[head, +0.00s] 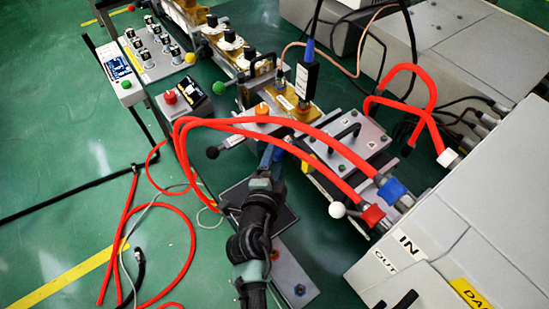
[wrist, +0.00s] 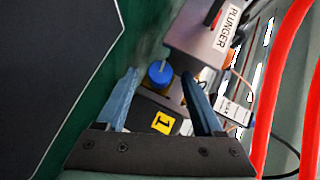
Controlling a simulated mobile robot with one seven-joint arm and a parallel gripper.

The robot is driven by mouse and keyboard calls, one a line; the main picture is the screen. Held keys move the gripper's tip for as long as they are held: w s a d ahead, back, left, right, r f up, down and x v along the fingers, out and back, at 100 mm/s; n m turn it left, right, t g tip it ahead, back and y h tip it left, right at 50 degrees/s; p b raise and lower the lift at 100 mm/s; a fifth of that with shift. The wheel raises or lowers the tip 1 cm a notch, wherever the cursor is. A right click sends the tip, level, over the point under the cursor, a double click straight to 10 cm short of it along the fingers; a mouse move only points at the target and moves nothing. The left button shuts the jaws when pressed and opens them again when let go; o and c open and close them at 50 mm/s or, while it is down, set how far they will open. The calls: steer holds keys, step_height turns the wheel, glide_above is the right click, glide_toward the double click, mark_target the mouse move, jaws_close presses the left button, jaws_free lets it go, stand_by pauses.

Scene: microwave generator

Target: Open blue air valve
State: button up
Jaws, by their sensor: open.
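A round blue knob (wrist: 160,73), which looks like the blue air valve, shows in the wrist view on a small metal fitting beside the block labelled PLUNGER (wrist: 205,45). My gripper (wrist: 159,79) has its two blue fingers spread apart, one to each side of the knob in the picture. Nothing is held between them. Whether the fingertips are level with the knob in depth, I cannot tell. In the head view my gripper (head: 270,157) reaches in under the red hoses beside the bench, and the knob is hidden there.
Red hoses (head: 270,122) arch just above my gripper and run to a blue fitting (head: 392,190) and a red fitting (head: 373,215). A dark flat panel (wrist: 50,60) fills the left of the wrist view. A yellow label marked 1 (wrist: 163,122) lies below the knob. Open green floor (head: 60,150) is at left.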

jaws_close()
steer(key=shift+w+r+n+g+p, duration=0.1)
steer(key=shift+r+n+g+p, duration=0.45)
steer(key=shift+p, duration=0.55)
steer(key=shift+a+f+n+g+h+p, duration=0.1)
steer(key=shift+f+n+g+h+p, duration=0.3)
steer(key=shift+g, duration=0.15)
jaws_free()
steer(key=shift+r, duration=0.1)
